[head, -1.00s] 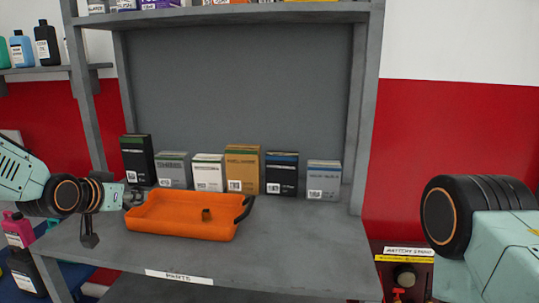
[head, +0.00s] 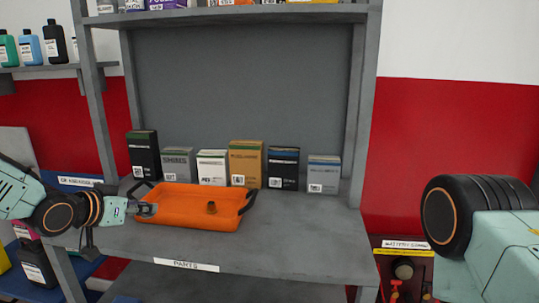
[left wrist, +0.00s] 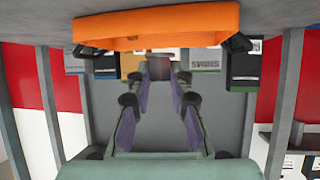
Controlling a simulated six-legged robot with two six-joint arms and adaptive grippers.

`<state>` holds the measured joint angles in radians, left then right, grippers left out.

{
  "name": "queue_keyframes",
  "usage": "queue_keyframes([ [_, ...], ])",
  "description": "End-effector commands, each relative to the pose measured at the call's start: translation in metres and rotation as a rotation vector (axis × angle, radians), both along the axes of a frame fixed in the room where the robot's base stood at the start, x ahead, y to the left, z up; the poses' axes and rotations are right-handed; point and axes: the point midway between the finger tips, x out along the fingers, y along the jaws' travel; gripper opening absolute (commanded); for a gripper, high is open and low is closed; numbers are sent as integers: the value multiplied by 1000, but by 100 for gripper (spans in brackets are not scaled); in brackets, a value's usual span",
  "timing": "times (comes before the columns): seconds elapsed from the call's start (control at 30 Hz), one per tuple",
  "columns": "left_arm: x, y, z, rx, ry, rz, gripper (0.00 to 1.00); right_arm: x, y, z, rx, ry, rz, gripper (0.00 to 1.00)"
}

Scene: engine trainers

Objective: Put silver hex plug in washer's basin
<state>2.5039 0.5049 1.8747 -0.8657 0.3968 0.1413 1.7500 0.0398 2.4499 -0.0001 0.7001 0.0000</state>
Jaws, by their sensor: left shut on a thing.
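My left gripper (head: 147,209) is at the left end of an orange tray (head: 185,220) on the grey bench, in front of its left rim in the head view. In the left wrist view its two fingers (left wrist: 159,82) close on a small grey-brown piece (left wrist: 159,68), which looks like the hex plug; its silver colour is not clear there. In the head view the fingers hide the held piece. A separate small brown fitting (head: 211,207) stands in the tray. I see no washer or basin in these views. My right gripper is out of view.
The tray has dark handles (head: 248,200) at both ends. Several boxes (head: 246,163) stand in a row behind it. A shelf (head: 230,14) crosses above, with a frame post (head: 365,110) at right. The bench (head: 310,230) right of the tray is clear.

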Motion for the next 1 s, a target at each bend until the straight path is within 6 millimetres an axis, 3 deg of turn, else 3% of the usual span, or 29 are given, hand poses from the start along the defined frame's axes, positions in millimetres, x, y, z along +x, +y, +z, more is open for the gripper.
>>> queue_keyframes([
  [0.27,-65,-35,-50,-10,4,-265,0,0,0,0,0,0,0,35],
  [0.4,-111,-60,-73,-12,2,-420,0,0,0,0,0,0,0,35],
  [0.6,-177,-96,-91,-12,1,-608,0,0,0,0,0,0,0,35],
  [0.7,-199,-109,-93,-10,-1,-654,0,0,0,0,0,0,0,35],
  [1.0,-209,-111,-96,-2,-1,-634,0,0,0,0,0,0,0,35],
])
